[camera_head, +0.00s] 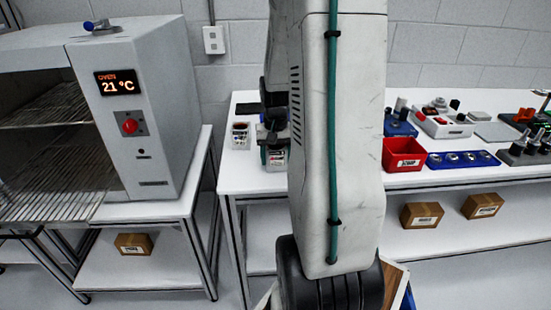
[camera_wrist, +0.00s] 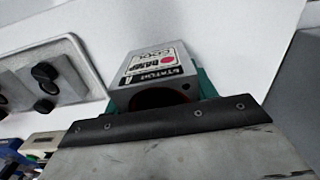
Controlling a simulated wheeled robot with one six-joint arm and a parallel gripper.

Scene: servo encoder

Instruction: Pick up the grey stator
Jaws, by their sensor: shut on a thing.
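The grey stator (camera_wrist: 155,68), a block with a printed "STATOR" label and a dark round opening, sits between the teal fingers of my gripper (camera_wrist: 165,92) in the wrist view. The gripper is shut on it. In the head view my gripper (camera_head: 272,138) is over the left part of the white bench, partly hidden behind my arm. A labelled face of the stator (camera_head: 277,160) shows just below it. I cannot tell whether the stator touches the bench top.
A small labelled block (camera_head: 240,136) stands left of the gripper. A red bin (camera_head: 403,156) and a blue tray (camera_head: 462,160) stand on the bench to the right. An oven (camera_head: 140,110) reading 21 °C stands at left on its own table.

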